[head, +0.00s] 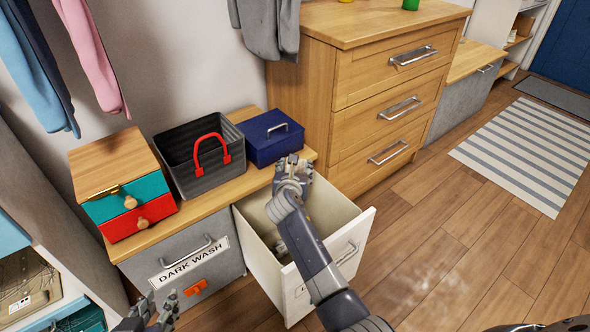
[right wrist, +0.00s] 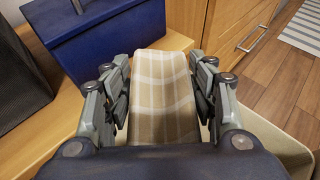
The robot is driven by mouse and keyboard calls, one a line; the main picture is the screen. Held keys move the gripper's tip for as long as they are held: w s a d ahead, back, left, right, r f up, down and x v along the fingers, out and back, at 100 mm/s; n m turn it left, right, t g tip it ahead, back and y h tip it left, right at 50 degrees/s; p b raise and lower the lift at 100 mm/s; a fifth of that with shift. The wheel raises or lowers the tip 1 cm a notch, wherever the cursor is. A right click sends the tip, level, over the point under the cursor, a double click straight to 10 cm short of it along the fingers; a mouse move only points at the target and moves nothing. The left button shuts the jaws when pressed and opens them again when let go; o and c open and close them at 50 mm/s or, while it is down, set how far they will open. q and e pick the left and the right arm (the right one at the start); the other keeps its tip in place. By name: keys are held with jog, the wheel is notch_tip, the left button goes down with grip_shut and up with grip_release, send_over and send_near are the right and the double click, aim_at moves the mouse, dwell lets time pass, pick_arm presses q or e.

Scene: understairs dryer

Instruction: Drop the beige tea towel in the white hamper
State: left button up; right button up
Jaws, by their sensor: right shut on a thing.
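The beige tea towel (right wrist: 163,95), with pale checked stripes, is between the fingers of my right gripper (right wrist: 160,100) in the right wrist view. In the head view the right gripper (head: 292,172) is over the back part of the white hamper (head: 365,228), and the towel is hidden there. The hamper is pulled out like a drawer, open at the top, with a handle and a partly hidden label on its front. My left gripper (head: 160,305) is empty, fingers apart, at the bottom left, in front of the dark wash hamper.
The grey dark wash hamper (head: 170,262) is closed. On the bench top stand a small drawer box (head: 125,185), a dark basket with a red handle (head: 200,165) and a blue box (head: 268,140). A wooden chest (head: 370,90) stands right of the hamper. The floor (head: 430,260) at right is clear.

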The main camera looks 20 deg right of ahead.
jog(key=o, duration=1.1)
jog(key=shift+o, duration=0.2)
jog(key=shift+s, duration=0.15)
jog(key=v, duration=1.2)
jog(key=shift+f, duration=0.1)
